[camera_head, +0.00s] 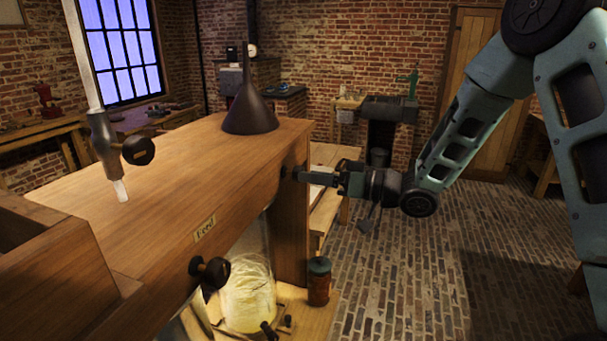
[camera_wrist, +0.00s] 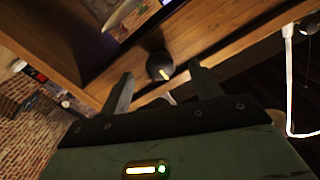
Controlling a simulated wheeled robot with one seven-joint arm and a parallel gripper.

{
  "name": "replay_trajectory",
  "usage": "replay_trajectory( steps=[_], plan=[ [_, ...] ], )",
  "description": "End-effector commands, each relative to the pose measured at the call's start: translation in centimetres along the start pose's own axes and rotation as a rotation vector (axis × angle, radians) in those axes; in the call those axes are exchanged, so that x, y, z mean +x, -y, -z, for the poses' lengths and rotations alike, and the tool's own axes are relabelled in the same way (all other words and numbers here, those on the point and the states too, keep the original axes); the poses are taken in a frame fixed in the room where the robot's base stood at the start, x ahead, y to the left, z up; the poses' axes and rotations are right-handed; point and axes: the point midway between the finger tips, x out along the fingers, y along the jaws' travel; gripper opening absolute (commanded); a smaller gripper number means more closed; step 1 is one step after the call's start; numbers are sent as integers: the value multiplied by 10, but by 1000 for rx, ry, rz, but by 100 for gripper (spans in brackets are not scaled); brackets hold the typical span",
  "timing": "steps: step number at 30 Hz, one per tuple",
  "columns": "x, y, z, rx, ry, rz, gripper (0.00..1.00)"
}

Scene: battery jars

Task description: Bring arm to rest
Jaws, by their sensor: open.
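My arm reaches in from the right in the head view. My gripper (camera_head: 302,174) is at the right end of the wooden cabinet (camera_head: 190,165), close to a dark knob on its edge. In the wrist view my gripper (camera_wrist: 160,85) has its two fingers spread, with a dark round knob (camera_wrist: 160,65) showing just beyond and between them. The fingers do not look closed on the knob. Whether either finger touches it or the wood, I cannot tell.
A dark funnel (camera_head: 250,105) stands on the cabinet top. A glass jar (camera_head: 248,295) and a brown capped jar (camera_head: 319,281) stand below. Another dark knob (camera_head: 212,270) juts from the cabinet front. The brick floor (camera_head: 400,280) at right is clear.

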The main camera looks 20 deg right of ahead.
Motion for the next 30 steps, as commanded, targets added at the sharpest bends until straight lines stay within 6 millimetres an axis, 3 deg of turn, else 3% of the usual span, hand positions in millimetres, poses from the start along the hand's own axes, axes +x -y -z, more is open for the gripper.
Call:
replay_trajectory(
  steps=[3,12,16,23,26,30],
  plan=[
    [-8,0,1,0,-2,-1,64],
    [-8,0,0,0,-1,0,64],
    [7,4,-13,-42,70,-65,64],
    [30,24,-61,-154,347,-301,64],
    [25,40,-86,-183,489,-393,64],
    [2,76,-126,-204,722,-494,64]
  ],
)
